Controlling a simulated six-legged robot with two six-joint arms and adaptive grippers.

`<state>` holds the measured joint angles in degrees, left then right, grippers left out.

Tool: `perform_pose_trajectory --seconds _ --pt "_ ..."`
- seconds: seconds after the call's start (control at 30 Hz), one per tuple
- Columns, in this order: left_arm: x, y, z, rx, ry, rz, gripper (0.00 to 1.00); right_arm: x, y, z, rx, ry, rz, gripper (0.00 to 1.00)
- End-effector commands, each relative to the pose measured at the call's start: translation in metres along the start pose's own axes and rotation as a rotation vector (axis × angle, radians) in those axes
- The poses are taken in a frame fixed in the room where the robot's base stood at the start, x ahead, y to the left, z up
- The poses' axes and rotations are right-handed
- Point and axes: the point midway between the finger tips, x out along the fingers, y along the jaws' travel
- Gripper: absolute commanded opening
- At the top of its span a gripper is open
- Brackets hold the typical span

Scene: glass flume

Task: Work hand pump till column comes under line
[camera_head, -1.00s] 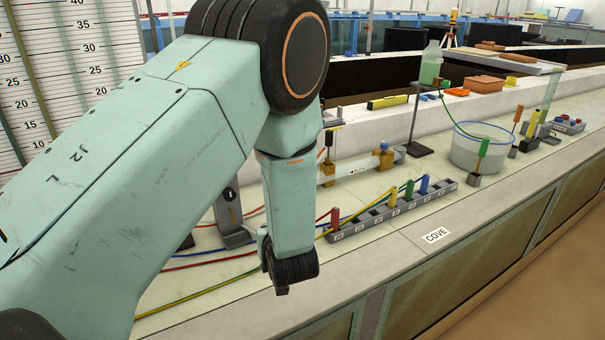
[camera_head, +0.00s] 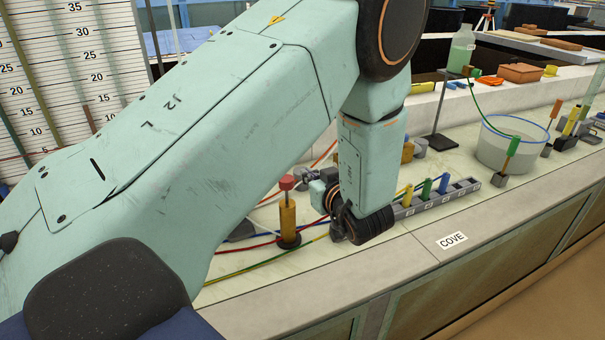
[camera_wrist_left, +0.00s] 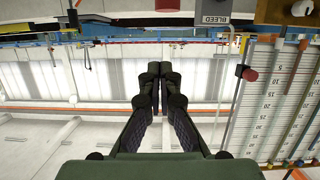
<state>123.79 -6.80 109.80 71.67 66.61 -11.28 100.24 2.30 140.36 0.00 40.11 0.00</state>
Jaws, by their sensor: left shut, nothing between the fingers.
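The hand pump (camera_head: 288,218) appears to be the upright amber cylinder with a red knob on top. It stands on a dark round foot on the bench, left of my left forearm in the head view. The white scale board (camera_head: 75,85) with numbered lines and tubes is at the left; it also shows in the left wrist view (camera_wrist_left: 268,105). I cannot read the column's level against any line. My left gripper (camera_wrist_left: 160,78) is shut and empty, its fingertips together. Its fingers are not clear in the head view. My right gripper is out of view.
Coloured hoses run along the bench near the pump's foot. A grey socket strip (camera_head: 437,203) with coloured plugs lies right of my wrist. A clear tub (camera_head: 505,145) and a bottle (camera_head: 461,50) stand farther right.

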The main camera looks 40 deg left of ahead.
Motion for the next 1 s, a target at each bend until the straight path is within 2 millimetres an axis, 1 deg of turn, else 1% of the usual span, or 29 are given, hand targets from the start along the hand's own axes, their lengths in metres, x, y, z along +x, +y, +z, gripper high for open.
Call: perform_pose_trajectory --seconds 0.07,0.2,0.4,0.53,0.67,1.0 --pt "0.000 -0.007 -0.003 0.002 0.013 -0.022 0.00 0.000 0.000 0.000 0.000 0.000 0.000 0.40" --pt "0.000 -0.010 -0.004 0.012 0.017 -0.023 0.00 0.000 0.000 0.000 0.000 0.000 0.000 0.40" --pt "0.000 -0.011 -0.004 0.012 0.017 -0.023 0.00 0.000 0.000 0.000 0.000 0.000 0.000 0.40" --pt "0.007 -0.010 -0.004 0.009 0.015 -0.024 0.00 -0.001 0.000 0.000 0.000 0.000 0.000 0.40" --pt "0.023 -0.009 -0.004 0.009 0.015 -0.024 0.00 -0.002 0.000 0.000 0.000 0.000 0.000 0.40" --pt "0.086 -0.008 -0.006 0.008 0.016 -0.023 0.00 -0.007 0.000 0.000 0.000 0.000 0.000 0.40"
